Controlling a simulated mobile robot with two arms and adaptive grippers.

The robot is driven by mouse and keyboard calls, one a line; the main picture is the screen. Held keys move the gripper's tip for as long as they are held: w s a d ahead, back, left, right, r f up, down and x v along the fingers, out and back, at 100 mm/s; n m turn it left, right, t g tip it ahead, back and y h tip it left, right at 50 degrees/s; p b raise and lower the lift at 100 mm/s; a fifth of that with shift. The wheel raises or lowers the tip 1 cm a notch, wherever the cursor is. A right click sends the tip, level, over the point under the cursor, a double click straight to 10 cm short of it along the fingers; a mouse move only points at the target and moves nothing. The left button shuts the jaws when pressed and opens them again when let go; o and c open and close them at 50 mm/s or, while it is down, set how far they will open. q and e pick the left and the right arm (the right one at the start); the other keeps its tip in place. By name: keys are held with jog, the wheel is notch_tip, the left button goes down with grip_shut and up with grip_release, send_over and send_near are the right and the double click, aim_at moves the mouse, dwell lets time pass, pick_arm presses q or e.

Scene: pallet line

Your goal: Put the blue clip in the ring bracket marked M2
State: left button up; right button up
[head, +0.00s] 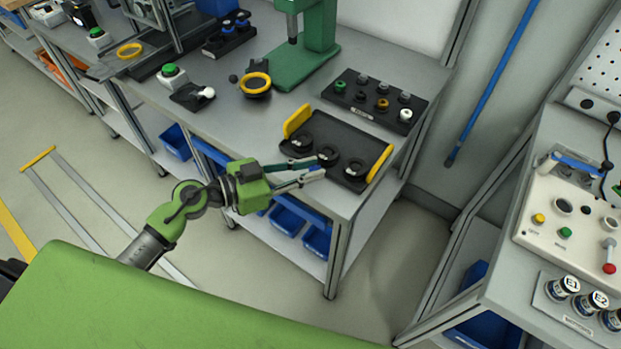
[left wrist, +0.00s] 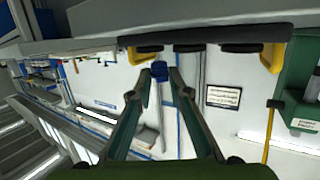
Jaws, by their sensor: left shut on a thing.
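My left gripper (head: 308,169) reaches from the left to the front edge of a dark tray (head: 345,130) with yellow handles. Its fingers are shut on a small blue piece, the blue clip (left wrist: 159,69), which shows between the fingertips in the left wrist view. My right gripper is not in view.
Behind the tray stand a dark block with several knobs (head: 375,98) and a green press (head: 306,60). A yellow ring (head: 255,84) and a green button (head: 170,70) are to the left. Labelled cylinders (head: 594,301) stand on the right bench. An open floor gap separates the benches.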

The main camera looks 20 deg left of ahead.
pick_arm(q)
jog(key=f, duration=0.2)
jog(key=f+b, duration=0.1)
jog(key=shift+w+d+f, duration=0.1)
jog(key=shift+d+f, duration=0.15)
jog(key=shift+f, duration=0.05)
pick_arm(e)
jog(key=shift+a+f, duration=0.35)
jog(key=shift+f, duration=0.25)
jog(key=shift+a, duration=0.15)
pick_arm(q)
jog(key=o, duration=0.7)
jog(key=shift+f, duration=0.15)
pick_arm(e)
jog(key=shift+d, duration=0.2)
pick_arm(q)
jog(key=shift+a, duration=0.15)
jog(key=shift+r+b+v, duration=0.1)
jog(key=shift+b+v, duration=0.2)
jog(key=shift+v, duration=2.7)
jog(key=shift+r+b+v, duration=0.15)
jog(key=shift+b+v, duration=0.15)
jog(key=shift+v, duration=2.7)
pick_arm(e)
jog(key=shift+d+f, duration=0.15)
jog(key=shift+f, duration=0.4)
